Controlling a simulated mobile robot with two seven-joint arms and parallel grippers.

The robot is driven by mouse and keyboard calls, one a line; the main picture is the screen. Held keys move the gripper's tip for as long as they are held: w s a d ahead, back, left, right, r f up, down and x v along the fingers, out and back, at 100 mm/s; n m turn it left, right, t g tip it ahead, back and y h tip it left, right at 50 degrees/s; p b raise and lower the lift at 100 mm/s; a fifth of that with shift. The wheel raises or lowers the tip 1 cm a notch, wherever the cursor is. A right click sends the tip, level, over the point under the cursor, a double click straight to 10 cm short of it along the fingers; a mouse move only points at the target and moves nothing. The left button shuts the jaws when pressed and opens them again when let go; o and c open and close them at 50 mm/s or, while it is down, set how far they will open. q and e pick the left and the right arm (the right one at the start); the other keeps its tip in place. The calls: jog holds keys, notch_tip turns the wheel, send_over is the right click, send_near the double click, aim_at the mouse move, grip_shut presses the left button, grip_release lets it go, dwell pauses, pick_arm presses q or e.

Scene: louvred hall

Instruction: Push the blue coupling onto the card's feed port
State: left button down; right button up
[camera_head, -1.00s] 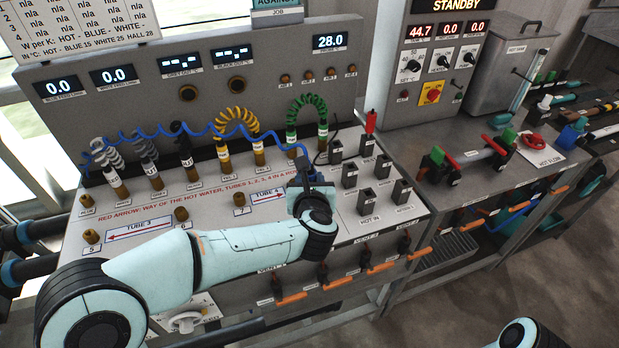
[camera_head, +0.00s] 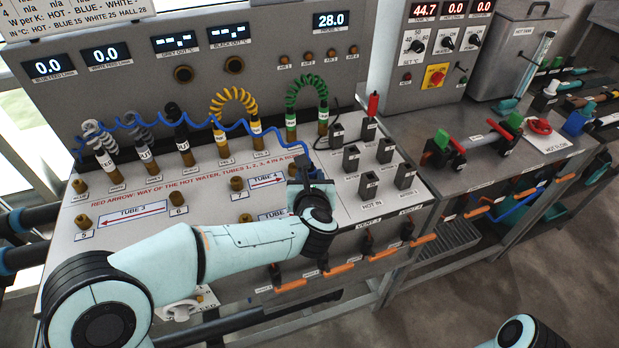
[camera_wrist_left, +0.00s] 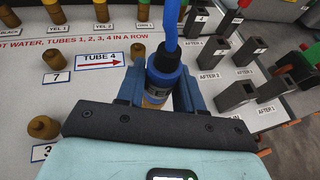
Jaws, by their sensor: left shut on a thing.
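My left gripper (camera_head: 303,174) is shut on the blue coupling, over the panel right of the TUBE 4 label. In the left wrist view the blue coupling (camera_wrist_left: 164,70) stands between the fingers, with the blue hose (camera_wrist_left: 171,22) rising from its top. A bit of brass shows below the coupling; I cannot tell whether it is a port or part of the coupling. The card (camera_head: 75,8) at the top left is cut off, and no feed port can be read from it. My right gripper is out of view.
Brass ports stand nearby, including port 7 (camera_head: 237,184) and port 6 (camera_head: 178,200). Black valve blocks (camera_head: 351,158) stand close to the right of the gripper. Coiled yellow (camera_head: 236,102) and green (camera_head: 306,90) hoses arch behind. The blue hose (camera_head: 160,125) runs left across the panel.

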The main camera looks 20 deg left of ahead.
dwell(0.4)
pick_arm(q)
jog(key=shift+f+b, duration=0.2)
jog(key=shift+b, duration=0.3)
jog(key=shift+f, duration=0.1)
jog(key=shift+f+b, duration=0.65)
jog(key=shift+b, duration=0.25)
jog(key=shift+f+b, duration=0.9)
jog(key=shift+b, duration=0.1)
